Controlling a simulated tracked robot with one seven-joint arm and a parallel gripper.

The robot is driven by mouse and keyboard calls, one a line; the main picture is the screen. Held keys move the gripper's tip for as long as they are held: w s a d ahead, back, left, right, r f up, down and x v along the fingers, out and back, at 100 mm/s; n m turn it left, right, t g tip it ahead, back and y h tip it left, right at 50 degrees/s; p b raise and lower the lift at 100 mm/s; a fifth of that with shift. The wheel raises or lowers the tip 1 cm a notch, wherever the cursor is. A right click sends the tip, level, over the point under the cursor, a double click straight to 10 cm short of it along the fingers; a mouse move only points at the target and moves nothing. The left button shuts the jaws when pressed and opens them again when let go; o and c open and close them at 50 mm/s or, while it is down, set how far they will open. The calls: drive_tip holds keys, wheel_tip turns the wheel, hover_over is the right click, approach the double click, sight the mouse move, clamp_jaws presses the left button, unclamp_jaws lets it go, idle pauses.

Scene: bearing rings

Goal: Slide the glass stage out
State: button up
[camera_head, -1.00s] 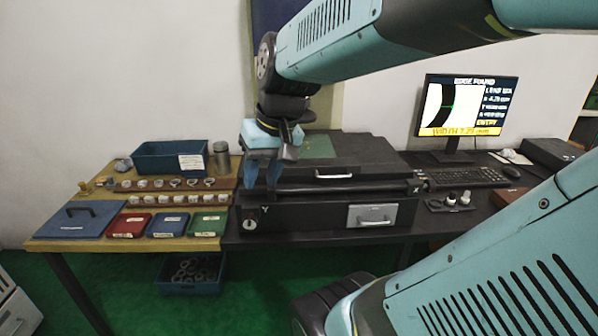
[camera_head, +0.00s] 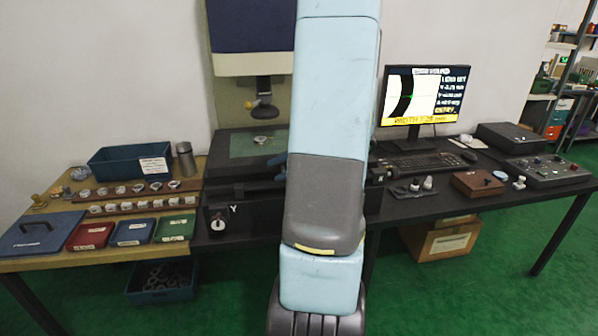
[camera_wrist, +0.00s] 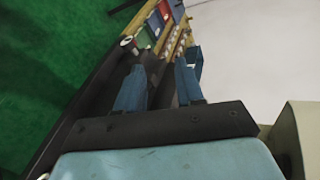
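The glass stage (camera_head: 240,145) is a greenish pane in a dark frame on the black measuring machine, with a small ring (camera_head: 263,141) lying on it. My arm covers the right part of the stage and the front where its handle would be. My gripper (camera_wrist: 163,75) shows in the wrist view with its two blue fingers apart, above the dark front of the machine. In the head view only a bit of a blue finger shows at the stage's front edge, left of my arm. I cannot tell whether the handle lies between the fingers.
The machine's optic head (camera_head: 263,108) hangs above the stage. A knob (camera_head: 217,224) marked Y is on the machine's front. Trays and ring racks (camera_head: 140,208) stand left. The monitor (camera_head: 425,95), keyboard (camera_head: 420,164) and control box (camera_head: 548,170) are right. Green floor lies in front.

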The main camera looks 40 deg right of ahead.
drive_tip(key=s+d+f+m+t+h, duration=0.3)
drive_tip(key=d+f+t, duration=0.1)
drive_tip(key=d, duration=0.5)
drive_tip(key=s+d+f+m+t+h, duration=0.3)
drive_tip(key=d+f, duration=0.1)
drive_tip(key=d, duration=0.5)
drive_tip(key=x, duration=1.4)
drive_tip(key=shift+a, duration=0.35)
clamp_jaws()
drive_tip(key=shift+m, duration=0.3)
drive_tip(key=shift+s+f, duration=0.1)
drive_tip(key=shift+d, duration=0.2)
drive_tip(key=shift+a, duration=0.1)
